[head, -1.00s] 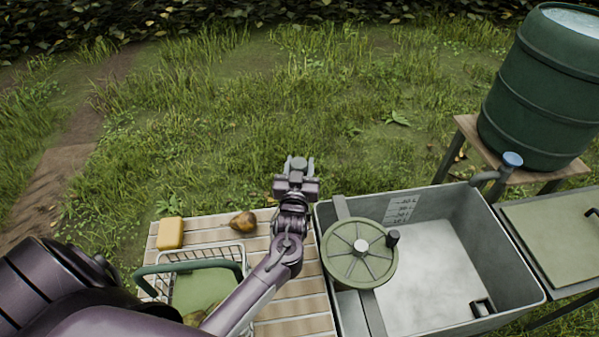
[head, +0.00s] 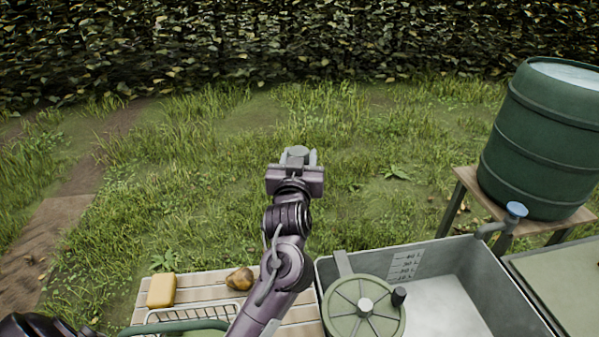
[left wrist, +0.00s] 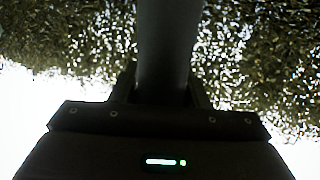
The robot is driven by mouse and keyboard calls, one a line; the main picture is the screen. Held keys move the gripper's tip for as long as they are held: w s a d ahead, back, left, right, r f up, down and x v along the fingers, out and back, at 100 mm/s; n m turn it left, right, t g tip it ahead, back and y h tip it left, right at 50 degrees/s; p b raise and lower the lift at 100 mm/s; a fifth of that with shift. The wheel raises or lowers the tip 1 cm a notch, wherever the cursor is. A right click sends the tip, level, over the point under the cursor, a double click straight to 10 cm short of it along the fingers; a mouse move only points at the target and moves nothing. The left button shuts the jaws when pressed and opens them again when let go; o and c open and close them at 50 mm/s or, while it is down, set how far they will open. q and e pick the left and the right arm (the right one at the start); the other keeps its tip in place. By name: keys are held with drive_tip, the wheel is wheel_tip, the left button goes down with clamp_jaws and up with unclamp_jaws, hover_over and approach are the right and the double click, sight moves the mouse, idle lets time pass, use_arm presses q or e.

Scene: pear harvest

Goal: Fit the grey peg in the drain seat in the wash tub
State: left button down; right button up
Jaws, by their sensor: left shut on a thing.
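My left gripper (head: 296,160) is raised beyond the far edge of the slatted table, seen against the grass. It is shut on the grey peg (head: 297,152). In the left wrist view the peg (left wrist: 168,50) is a thick, smooth grey cylinder between the two fingers, running out of the top of the picture. The grey wash tub (head: 437,252) is at the lower right, to the right of my left arm. Its near part is cut off, and no drain seat can be made out. My right gripper is not in view.
A round green lid-like disc with a knob (head: 352,321) lies over the tub's left part. A green barrel (head: 545,140) with a tap stands behind it on the right. A yellow block (head: 161,290), a brown pear (head: 240,279) and a wire basket (head: 190,312) are on the slatted table.

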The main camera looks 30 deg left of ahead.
use_arm(q)
drive_tip(key=shift+r+p, duration=3.3)
drive_tip(key=shift+r, duration=0.3)
drive_tip(key=shift+f, duration=0.15)
